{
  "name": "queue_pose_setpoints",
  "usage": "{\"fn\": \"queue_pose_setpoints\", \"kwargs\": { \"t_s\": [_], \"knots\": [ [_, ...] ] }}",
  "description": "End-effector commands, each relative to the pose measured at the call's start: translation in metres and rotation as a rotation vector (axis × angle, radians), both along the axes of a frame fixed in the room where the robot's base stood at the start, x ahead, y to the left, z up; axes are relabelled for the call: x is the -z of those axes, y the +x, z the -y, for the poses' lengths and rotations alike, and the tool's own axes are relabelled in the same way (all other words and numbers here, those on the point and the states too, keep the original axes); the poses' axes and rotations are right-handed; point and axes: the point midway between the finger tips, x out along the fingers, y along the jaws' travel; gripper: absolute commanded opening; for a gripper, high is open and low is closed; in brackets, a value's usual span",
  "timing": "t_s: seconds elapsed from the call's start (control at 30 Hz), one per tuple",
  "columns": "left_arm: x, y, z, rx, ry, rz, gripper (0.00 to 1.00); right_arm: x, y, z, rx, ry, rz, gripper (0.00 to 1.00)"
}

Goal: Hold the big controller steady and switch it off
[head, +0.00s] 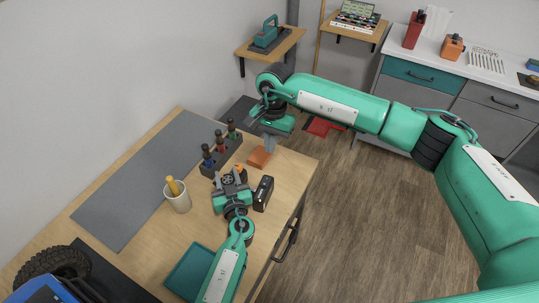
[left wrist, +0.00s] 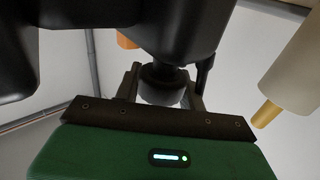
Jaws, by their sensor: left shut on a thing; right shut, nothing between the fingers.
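The big controller (head: 227,180) is a dark body with a round wheel, near the front of the wooden table in the head view. My left gripper (head: 230,184) is shut on it, and my gripper hides much of it. In the left wrist view the fingers (left wrist: 163,88) close on its dark narrow part, below a wide black body (left wrist: 180,28). No switch can be made out.
A rack of drivers (head: 221,155) stands behind the controller. The grey mat (head: 135,185) is clear.

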Motion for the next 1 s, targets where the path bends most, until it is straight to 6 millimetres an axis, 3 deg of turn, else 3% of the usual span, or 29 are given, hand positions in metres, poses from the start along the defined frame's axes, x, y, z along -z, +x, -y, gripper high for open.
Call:
{"fn": "queue_pose_setpoints", "kwargs": {
  "t_s": [0.43, 0.67, 1.0],
  "knots": [
    [0.001, 0.000, 0.000, -0.001, 0.000, -0.002, 0.07, -0.007, 0.001, 0.000, -0.001, 0.000, 0.000, 0.00],
    [0.001, 0.000, 0.000, 0.000, 0.000, -0.002, 0.07, -0.008, -0.001, -0.010, -0.078, -0.004, -0.003, 0.00],
    [0.001, 0.000, 0.000, 0.000, 0.000, -0.002, 0.07, -0.001, -0.002, -0.009, -0.075, -0.005, -0.003, 0.00]
  ]
}}
